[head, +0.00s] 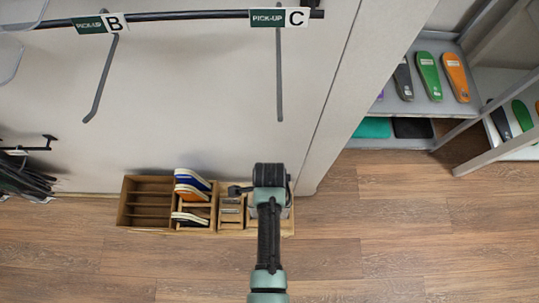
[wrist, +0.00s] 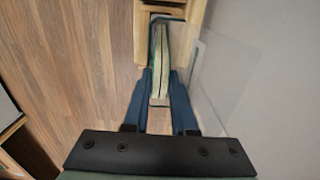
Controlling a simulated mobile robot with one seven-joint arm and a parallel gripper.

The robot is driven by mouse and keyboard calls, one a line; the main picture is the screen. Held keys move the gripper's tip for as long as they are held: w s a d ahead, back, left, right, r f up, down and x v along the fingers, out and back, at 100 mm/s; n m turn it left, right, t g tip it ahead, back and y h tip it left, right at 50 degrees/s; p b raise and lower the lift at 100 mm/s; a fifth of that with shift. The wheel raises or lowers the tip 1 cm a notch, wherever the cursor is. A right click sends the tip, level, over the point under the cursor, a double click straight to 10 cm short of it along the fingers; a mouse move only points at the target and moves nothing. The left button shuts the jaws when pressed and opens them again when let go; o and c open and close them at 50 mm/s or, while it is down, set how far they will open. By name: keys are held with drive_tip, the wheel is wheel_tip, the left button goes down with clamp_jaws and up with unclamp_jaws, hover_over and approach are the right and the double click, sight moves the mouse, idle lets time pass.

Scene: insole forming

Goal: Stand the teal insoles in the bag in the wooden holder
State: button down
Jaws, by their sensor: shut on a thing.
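In the wrist view my gripper (wrist: 161,73) is shut on a thin upright stack of insoles (wrist: 162,46), pale with a teal edge on its left side. A clear bag (wrist: 217,85) spreads to the right of the fingers. The far end of the stack reaches the opening of the wooden holder (wrist: 201,8); I cannot tell whether it is inside. In the head view the wooden holder (head: 123,204) stands on the floor against the wall. My arm hides its right part, the gripper and the held insoles.
Blue-and-white insoles (head: 192,180) and orange ones (head: 190,193) stand in a holder compartment left of my arm. The leftmost compartment is empty. Hooks B (head: 101,80) and C (head: 279,75) hang above. Shelves (head: 430,107) with insoles stand at right. The front floor is clear.

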drive_tip(key=shift+s+f, duration=0.3)
drive_tip(key=c, duration=0.7)
unclamp_jaws()
drive_tip(key=shift+s+f, duration=0.1)
drive_tip(key=shift+o, duration=0.2)
wheel_tip(320, 180, up, 14)
drive_tip(key=p, duration=0.3)
drive_tip(key=shift+w+f, duration=0.15)
drive_tip(key=shift+w, duration=0.15)
